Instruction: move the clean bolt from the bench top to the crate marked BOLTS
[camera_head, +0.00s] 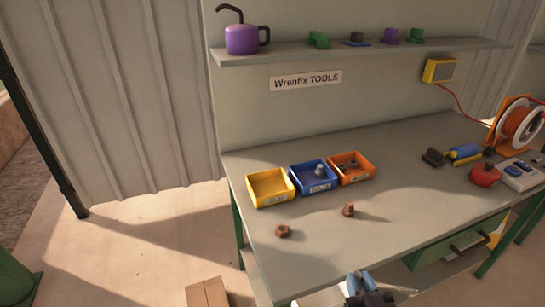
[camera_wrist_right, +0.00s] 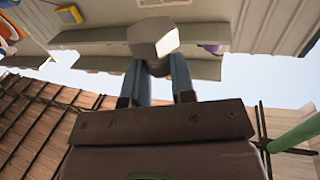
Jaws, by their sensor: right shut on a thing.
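In the wrist view my right gripper (camera_wrist_right: 156,82) is shut on a grey bolt (camera_wrist_right: 153,40), whose six-sided head faces the camera. In the head view the right gripper (camera_head: 361,282) is at the bottom edge, near the bench's front edge; I cannot make out the bolt there. Three labelled crates stand on the bench top (camera_head: 390,190): a yellow crate (camera_head: 270,186), a blue crate (camera_head: 301,186) and an orange crate (camera_head: 372,170). Their labels are too small to read surely. The blue one holds a grey bolt-like piece (camera_head: 318,169). My left gripper is not in view.
Two rusty brown pieces (camera_head: 282,231) (camera_head: 348,210) lie on the bench in front of the crates. A red item (camera_head: 485,175), a cable reel (camera_head: 517,125) and tools crowd the right end. A shelf (camera_head: 350,50) runs above. The middle of the bench is clear.

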